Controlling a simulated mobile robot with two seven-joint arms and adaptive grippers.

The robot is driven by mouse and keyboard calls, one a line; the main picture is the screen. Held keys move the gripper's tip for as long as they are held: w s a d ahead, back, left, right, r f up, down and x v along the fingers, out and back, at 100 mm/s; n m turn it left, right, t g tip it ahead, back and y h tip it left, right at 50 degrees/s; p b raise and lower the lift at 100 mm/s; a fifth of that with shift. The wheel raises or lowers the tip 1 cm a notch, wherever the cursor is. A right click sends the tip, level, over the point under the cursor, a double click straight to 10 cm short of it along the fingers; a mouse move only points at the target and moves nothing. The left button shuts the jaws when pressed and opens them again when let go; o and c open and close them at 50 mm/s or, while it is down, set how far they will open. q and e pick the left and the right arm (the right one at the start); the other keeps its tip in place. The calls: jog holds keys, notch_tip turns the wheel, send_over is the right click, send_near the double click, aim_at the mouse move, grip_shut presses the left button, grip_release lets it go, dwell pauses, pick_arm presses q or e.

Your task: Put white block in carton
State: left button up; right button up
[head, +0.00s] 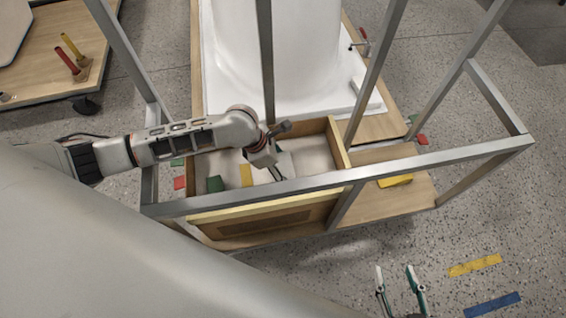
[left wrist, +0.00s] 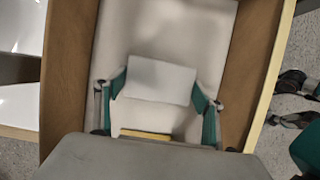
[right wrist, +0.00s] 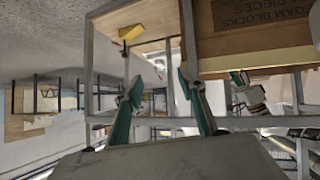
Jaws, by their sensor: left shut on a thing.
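The carton (head: 340,142) is an open tan box below the metal frame. My left gripper (head: 276,172) reaches down into it and is shut on a white block (left wrist: 160,80), held between the green-padded fingers over the pale carton floor. In the head view the white block is mostly hidden by the gripper. The carton's wall shows in the left wrist view (left wrist: 262,75), and its printed side shows in the right wrist view (right wrist: 250,35). My right gripper (head: 395,272) is open and empty above the floor outside the frame.
A yellow block (head: 246,175) and a green block (head: 215,184) lie in the carton. Metal bars (head: 330,178) cross above and around it. Another yellow block (head: 395,180) lies on the wooden board to the right. A white tub shell (head: 290,60) stands behind.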

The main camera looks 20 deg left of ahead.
pick_arm(q)
jog(key=shift+w, duration=0.1)
jog(key=shift+c, duration=0.3)
jog(key=shift+f, duration=0.1)
jog(key=o, duration=0.8)
pick_arm(e)
jog(key=shift+w+a+r, duration=0.3)
jog(key=shift+w+r, duration=0.05)
jog(key=shift+r, duration=0.05)
pick_arm(q)
jog(key=shift+r, duration=0.3)
jog(key=p+v, duration=0.3)
jog(key=v, duration=0.8)
jog(key=shift+r+p, duration=0.3)
jog(key=shift+r, duration=0.05)
pick_arm(e)
jog(key=shift+s+d+f, duration=0.2)
jog(key=shift+s+d, duration=0.1)
jog(key=shift+d, duration=0.2)
jog(key=shift+s+d+f, duration=0.2)
jog(key=shift+s+d, duration=0.05)
jog(key=shift+d, duration=0.25)
